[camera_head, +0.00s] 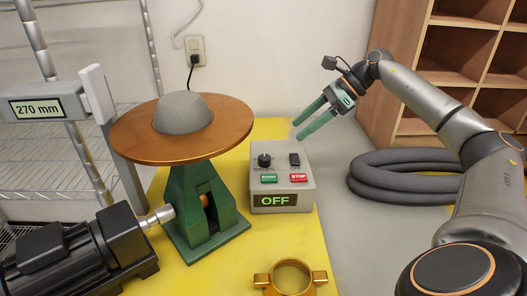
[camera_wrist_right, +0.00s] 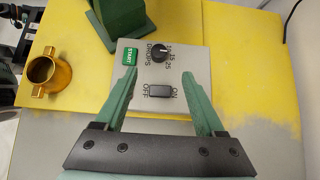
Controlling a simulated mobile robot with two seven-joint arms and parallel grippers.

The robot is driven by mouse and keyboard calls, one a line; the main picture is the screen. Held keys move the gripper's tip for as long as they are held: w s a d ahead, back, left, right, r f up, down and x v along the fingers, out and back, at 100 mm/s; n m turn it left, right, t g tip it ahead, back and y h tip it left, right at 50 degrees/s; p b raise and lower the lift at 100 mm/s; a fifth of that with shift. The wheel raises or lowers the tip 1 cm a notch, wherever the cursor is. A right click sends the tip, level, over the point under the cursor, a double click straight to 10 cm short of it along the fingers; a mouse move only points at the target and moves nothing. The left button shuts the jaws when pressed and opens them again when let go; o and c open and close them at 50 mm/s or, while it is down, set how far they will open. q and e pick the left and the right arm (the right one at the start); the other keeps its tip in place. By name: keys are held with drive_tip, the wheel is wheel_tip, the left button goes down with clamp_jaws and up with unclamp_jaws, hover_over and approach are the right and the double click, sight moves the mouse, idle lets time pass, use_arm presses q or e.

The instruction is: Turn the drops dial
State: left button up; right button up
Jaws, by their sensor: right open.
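The drops dial (camera_head: 264,160) is a round black knob on the top left of a grey control box (camera_head: 306,202). In the right wrist view, the dial (camera_wrist_right: 159,53) has numbers beside it and the word DROPS. My right gripper (camera_head: 298,128) is open and empty, with green fingers, above and behind the box in the head view. In the right wrist view, its fingertips (camera_wrist_right: 160,75) are spread, with the dial beyond the gap between them. The box has a black ON/OFF switch (camera_head: 294,159), a green START button (camera_head: 269,179), a red STOP button (camera_head: 299,178) and a display reading OFF.
A green stand with a round brown plate (camera_head: 225,140) is left of the box. A brass ring with two lugs (camera_head: 262,279) lies in front. A display reads 270 mm (camera_head: 38,108). A coiled grey hose (camera_head: 375,190) lies right.

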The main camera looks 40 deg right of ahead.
sight(266, 157)
drive_tip(key=p+x, duration=0.1)
drive_tip(key=x, duration=1.1)
drive_tip(key=shift+s+a, duration=0.1)
drive_tip(key=shift+c, duration=0.3)
clamp_jaws()
